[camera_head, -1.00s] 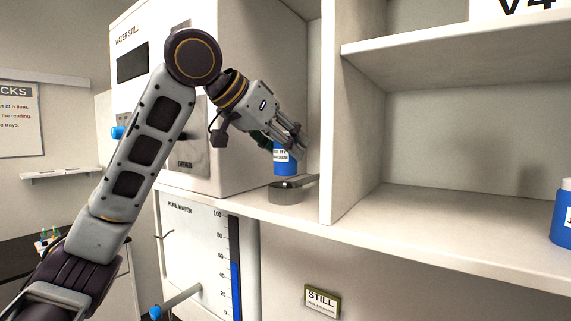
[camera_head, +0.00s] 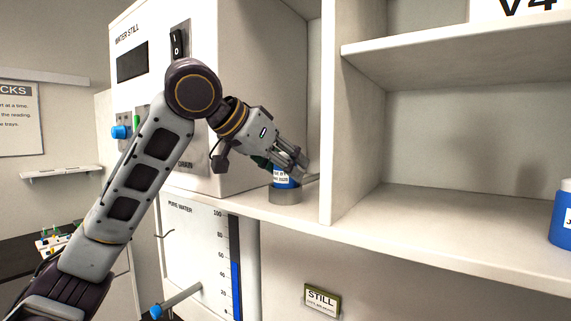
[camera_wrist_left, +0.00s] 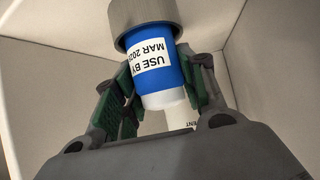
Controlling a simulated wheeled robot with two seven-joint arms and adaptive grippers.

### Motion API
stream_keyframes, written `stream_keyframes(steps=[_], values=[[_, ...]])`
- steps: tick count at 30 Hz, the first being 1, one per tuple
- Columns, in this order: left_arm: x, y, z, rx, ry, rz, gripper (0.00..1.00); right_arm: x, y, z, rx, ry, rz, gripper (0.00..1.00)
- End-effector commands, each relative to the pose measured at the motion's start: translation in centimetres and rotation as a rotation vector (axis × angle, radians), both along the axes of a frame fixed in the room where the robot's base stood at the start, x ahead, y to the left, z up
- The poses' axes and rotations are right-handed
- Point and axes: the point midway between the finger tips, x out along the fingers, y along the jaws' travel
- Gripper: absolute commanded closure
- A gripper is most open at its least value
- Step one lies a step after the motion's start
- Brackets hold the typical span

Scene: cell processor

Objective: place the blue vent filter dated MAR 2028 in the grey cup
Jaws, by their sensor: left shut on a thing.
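The blue vent filter (camera_head: 284,181) has a white label; in the left wrist view the filter (camera_wrist_left: 158,78) reads "USE BY MAR 202" with the last digit hard to read. My left gripper (camera_head: 287,168) is shut on it, with its green-padded fingers (camera_wrist_left: 160,90) on both sides of the filter. The grey cup (camera_head: 284,197) stands on the shelf beside the water still. The filter's lower end is inside the cup's rim, and the cup (camera_wrist_left: 142,15) also shows around that end in the left wrist view. Whether the filter rests on the cup's floor is hidden. My right gripper is out of view.
The water still (camera_head: 215,110) stands close on the left of the cup. An upright shelf panel (camera_head: 350,130) is close on its right. Another blue item (camera_head: 562,218) stands on the right shelf, cut by the frame edge. That shelf is otherwise bare.

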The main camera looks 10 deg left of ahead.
Motion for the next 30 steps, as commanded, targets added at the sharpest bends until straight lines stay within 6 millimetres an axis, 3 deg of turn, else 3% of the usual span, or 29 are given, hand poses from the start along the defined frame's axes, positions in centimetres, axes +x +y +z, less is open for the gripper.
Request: stream_keyframes(steps=[8,9,14,30], values=[[0.00,0.00,-0.27,0.000,0.000,0.000,1.00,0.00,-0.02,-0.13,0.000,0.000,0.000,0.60],[0.00,0.00,-0.28,0.000,0.000,0.000,0.57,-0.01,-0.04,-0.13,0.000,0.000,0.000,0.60],[0.01,0.01,-0.24,0.000,0.000,0.000,0.38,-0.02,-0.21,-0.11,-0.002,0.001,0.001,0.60],[-0.33,0.23,0.31,0.000,-0.001,0.001,0.38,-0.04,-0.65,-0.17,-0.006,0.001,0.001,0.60]])
